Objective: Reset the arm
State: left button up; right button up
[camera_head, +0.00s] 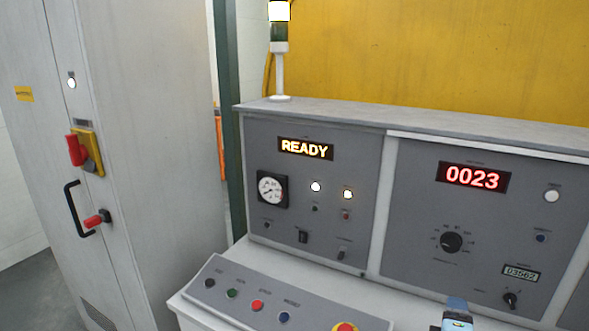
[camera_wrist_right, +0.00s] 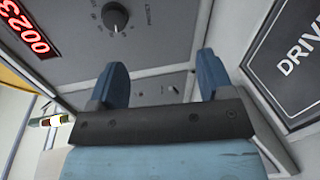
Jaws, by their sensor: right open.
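My right gripper (camera_wrist_right: 160,78) shows in the right wrist view with its two blue fingers spread apart and nothing between them. Beyond the fingers is the grey face of a control panel (camera_wrist_right: 160,30) with a black knob. In the head view only a small blue part of my right gripper (camera_head: 457,314) shows at the bottom edge, in front of the console. My left gripper is not in view.
A console (camera_head: 400,200) carries a READY display (camera_head: 306,148), a red 0023 display (camera_head: 474,177), a gauge (camera_head: 271,189) and a sloped button box (camera_head: 275,300). A grey cabinet (camera_head: 150,150) with a red switch (camera_head: 77,150) stands left. A signal lamp (camera_head: 279,50) tops the console.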

jog(key=s+a+f+m+g+y, duration=0.1)
jog(key=s+f+m, duration=0.1)
jog(key=s, duration=0.2)
jog(key=s+a+f+m+g+y, duration=0.1)
jog(key=s+f+m+g, duration=0.1)
jog(key=s, duration=0.3)
jog(key=s+a+f+m+g+y, duration=0.1)
jog(key=s+f+m+g, duration=0.1)
jog(key=s+f, duration=0.1)
jog(key=shift+s+a+f+m+y, duration=0.15)
jog(key=shift+s+a+f+y, duration=0.05)
jog(key=shift+s, duration=0.2)
jog(key=shift+s+a+f+m+y, duration=0.15)
jog(key=shift+s+a+y, duration=0.05)
jog(key=shift+s, duration=0.15)
jog(key=s+a+f+m+g+y, duration=0.1)
jog(key=s+a+m+g+y, duration=0.15)
jog(key=s, duration=0.45)
jog(key=s+a+f+m+g+y, duration=0.1)
jog(key=s+a+m+g+y, duration=0.15)
jog(key=s, duration=0.45)
jog(key=w+a+f+n+t+y+p, duration=0.1)
jog(key=w+a+f+t+y+p, duration=0.1)
jog(key=w+a+t+p, duration=0.4)
jog(key=a+f+t+p, duration=0.1)
jog(key=p, duration=0.3)
jog(key=shift+w+a+f+y, duration=0.15)
jog(key=shift+w+y, duration=0.15)
